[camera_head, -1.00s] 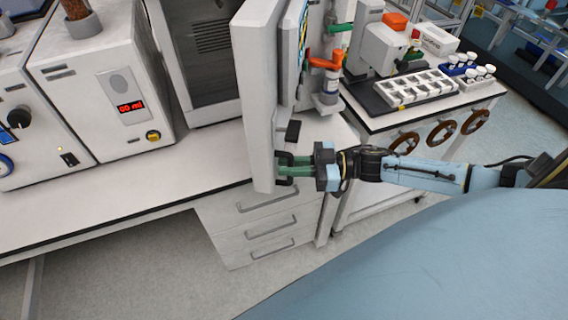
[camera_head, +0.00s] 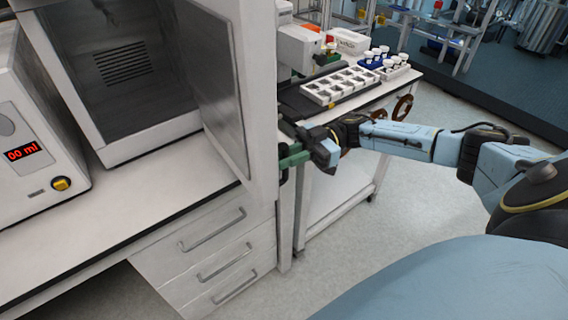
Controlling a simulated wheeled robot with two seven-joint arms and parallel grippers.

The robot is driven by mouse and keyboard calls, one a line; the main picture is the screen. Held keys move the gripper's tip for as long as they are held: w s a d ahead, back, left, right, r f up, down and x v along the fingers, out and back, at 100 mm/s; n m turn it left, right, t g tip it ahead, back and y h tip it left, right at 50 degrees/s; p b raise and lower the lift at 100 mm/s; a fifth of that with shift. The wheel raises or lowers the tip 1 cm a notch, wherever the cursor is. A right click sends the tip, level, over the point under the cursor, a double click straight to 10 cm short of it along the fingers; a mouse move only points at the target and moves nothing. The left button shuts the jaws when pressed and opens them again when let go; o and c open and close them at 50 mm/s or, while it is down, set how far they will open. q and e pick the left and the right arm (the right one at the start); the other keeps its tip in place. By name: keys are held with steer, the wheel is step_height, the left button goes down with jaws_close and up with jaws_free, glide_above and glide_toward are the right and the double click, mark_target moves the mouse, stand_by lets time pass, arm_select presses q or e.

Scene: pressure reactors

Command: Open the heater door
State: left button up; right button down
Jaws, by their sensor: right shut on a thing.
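The heater (camera_head: 108,128) stands on the bench at the upper left, with its dark chamber and vent slots showing. Its door (camera_head: 257,95) stands swung out to the right of the opening, and its inner panel (camera_head: 212,80) faces the chamber. My right gripper (camera_head: 290,158) is at the outer side of the door near its lower edge, with green fingers shut on the door handle. The door edge hides most of the handle. My left gripper is not in view.
A white device with a red display (camera_head: 32,140) stands left of the heater. Drawers (camera_head: 215,255) are under the bench. A cart with a white tray (camera_head: 340,84) stands behind the door. The floor on the right is clear.

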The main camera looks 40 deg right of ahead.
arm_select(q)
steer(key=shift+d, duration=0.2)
arm_select(e)
steer(key=shift+w+d, duration=0.1)
steer(key=c, duration=1.8)
jaws_free()
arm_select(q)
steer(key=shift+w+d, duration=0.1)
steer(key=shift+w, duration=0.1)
